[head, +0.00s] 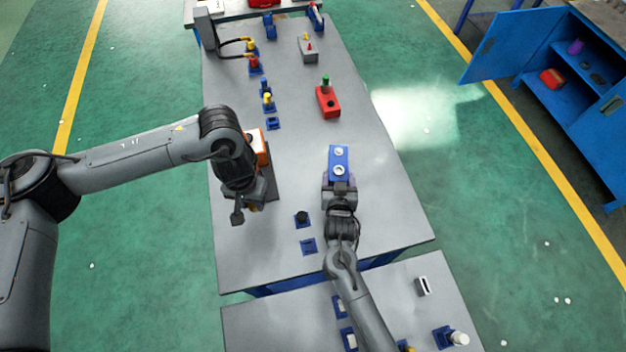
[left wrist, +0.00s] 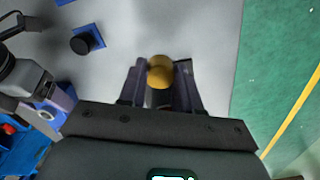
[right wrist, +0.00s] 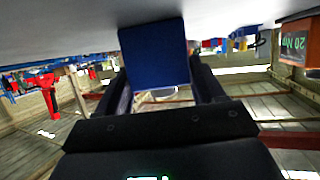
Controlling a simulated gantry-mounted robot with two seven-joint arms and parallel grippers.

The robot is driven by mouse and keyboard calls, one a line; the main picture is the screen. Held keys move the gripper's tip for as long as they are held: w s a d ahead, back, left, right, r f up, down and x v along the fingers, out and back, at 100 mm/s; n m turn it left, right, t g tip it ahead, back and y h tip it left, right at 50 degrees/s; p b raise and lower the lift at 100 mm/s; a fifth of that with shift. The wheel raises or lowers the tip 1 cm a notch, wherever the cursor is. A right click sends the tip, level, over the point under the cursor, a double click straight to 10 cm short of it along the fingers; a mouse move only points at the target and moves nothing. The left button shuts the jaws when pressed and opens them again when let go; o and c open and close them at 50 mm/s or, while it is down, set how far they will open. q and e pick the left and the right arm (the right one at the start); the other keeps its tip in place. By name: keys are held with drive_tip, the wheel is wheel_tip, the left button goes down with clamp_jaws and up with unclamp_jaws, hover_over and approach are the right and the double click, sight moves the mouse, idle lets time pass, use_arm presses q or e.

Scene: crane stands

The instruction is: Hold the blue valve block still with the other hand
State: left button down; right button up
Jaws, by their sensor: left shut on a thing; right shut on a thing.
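The blue valve block (head: 339,160) lies on the grey table right of centre, with two round pale fittings on its top. My right gripper (head: 340,186) is shut on its near end. In the right wrist view the block (right wrist: 155,55) shows as a blue face between the two fingers. My left gripper (head: 245,208) is to the left of the block, apart from it. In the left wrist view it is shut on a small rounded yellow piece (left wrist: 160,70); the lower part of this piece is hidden.
An orange and white device (head: 261,150) stands just behind my left gripper; its display reads 20 Nm in the right wrist view (right wrist: 295,45). A black knob on a blue base (head: 302,218) stands between the arms. A red block (head: 328,102) lies farther back. The table's right side is clear.

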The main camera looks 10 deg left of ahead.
use_arm(q)
drive_tip(key=shift+d, duration=0.1)
drive_tip(key=shift+w+d+f, duration=0.15)
drive_tip(key=shift+d+f, duration=0.05)
drive_tip(key=shift+d, duration=0.1)
drive_tip(key=w+d+f, duration=0.2)
drive_tip(key=d, duration=0.3)
wheel_tip(320, 180, up, 9)
hover_over(339, 172)
drive_tip(key=shift+s, duration=0.1)
drive_tip(key=shift+f, duration=2.85)
drive_tip(key=shift+f, duration=0.9)
